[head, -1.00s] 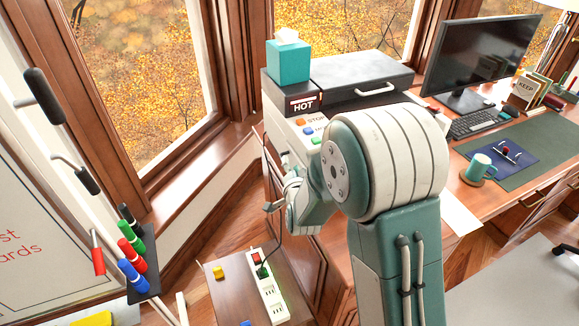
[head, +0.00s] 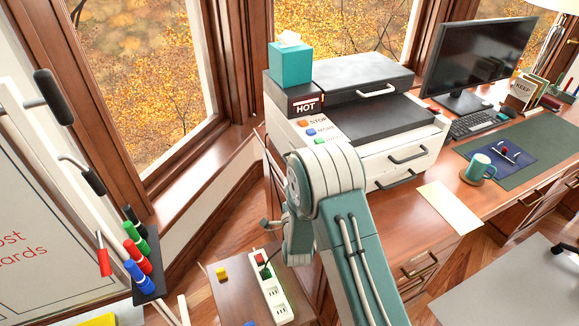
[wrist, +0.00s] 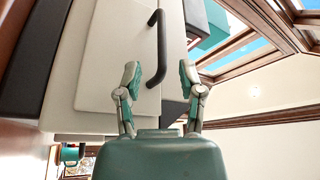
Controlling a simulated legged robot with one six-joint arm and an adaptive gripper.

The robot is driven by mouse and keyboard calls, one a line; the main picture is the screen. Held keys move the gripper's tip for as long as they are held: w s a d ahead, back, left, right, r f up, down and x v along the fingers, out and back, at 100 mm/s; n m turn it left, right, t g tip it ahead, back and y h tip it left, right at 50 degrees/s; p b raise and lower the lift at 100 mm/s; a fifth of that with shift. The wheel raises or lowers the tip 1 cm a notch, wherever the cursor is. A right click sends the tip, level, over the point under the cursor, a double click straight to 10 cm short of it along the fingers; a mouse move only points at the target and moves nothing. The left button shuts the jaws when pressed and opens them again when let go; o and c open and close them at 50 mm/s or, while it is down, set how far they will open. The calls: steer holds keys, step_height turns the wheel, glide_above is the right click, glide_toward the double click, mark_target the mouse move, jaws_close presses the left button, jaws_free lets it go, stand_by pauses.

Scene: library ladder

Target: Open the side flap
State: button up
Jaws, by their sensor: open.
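The printer (head: 372,124) stands on the desk, cream with a dark top. In the wrist view its side shows a cream flap (wrist: 110,55) with a black bar handle (wrist: 161,45). The flap looks closed against the body. My gripper (wrist: 160,72) is open and empty, its two fingers spread. The lower end of the handle appears between the fingers; I cannot tell how far ahead it is. In the head view my gripper (head: 270,225) is small, low at the printer's left side, partly behind my arm. The flap is hidden in that view.
A teal tissue box (head: 291,64) stands on the printer's HOT corner. Below is a small wooden stand with a power strip (head: 270,288) and its cord. A whiteboard with markers (head: 139,256) is at left. Window frames border the back. A mug (head: 480,167) sits on the desk.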

steer(key=x, duration=0.7)
steer(key=shift+w+a, duration=0.1)
steer(key=shift+w, duration=0.1)
jaws_close()
